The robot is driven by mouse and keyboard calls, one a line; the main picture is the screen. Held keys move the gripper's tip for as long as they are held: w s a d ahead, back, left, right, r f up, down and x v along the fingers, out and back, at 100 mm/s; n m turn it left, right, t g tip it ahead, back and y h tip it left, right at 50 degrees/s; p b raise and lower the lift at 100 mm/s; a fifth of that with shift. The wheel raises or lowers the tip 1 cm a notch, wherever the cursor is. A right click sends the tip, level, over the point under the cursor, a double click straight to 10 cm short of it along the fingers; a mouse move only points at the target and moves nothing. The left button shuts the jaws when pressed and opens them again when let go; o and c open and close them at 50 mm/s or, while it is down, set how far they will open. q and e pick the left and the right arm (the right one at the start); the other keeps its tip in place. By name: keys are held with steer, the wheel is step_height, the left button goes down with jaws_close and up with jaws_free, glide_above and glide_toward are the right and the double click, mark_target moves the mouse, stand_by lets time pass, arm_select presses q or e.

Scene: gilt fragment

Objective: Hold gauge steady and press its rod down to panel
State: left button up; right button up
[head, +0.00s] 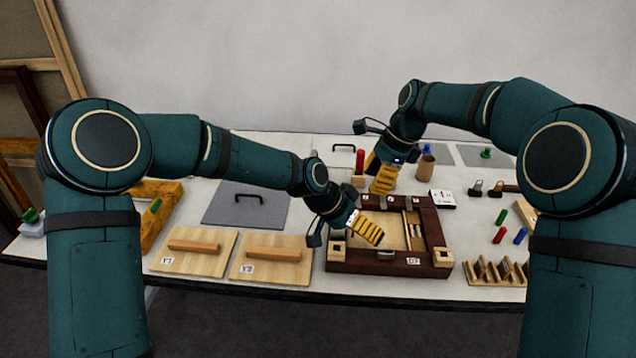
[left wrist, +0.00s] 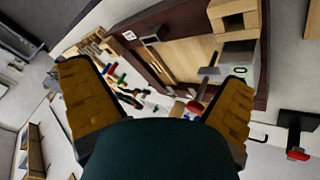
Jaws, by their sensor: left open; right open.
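A dark wooden frame (head: 340,264) with a pale panel (head: 395,240) lies on the table; both also show in the left wrist view, the frame (left wrist: 262,60) at upper right and the panel (left wrist: 200,55) inside it. A grey piece with a thin stem and red end (left wrist: 195,107) shows there near the right-hand finger; it may be the gauge, but I cannot tell. I cannot pick out the gauge in the head view. My left gripper (head: 369,233) is open above the frame's left part. My right gripper (head: 381,178) is open near the frame's back edge.
Two boards with wooden handles (head: 275,254) and a grey plate (head: 220,205) lie left of the frame. A slotted wooden rack (head: 497,275) and coloured pegs (head: 500,235) lie right. A brown cup (head: 425,167) and a red cylinder (head: 360,160) stand behind.

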mark_target(344, 230)
arm_select(q)
steer(key=w+a+r+m+g+y, duration=0.1)
steer(key=w+a+r+m+y, duration=0.1)
steer(key=w+a+r+m, duration=0.65)
steer(key=shift+m, duration=0.75)
steer(key=x, duration=0.5)
steer(key=s+a+x, duration=0.1)
steer(key=x, duration=0.3)
steer(key=s+x, duration=0.1)
steer(key=x, duration=0.4)
steer(key=shift+w+a+f, duration=0.1)
steer(key=shift+f, duration=0.6)
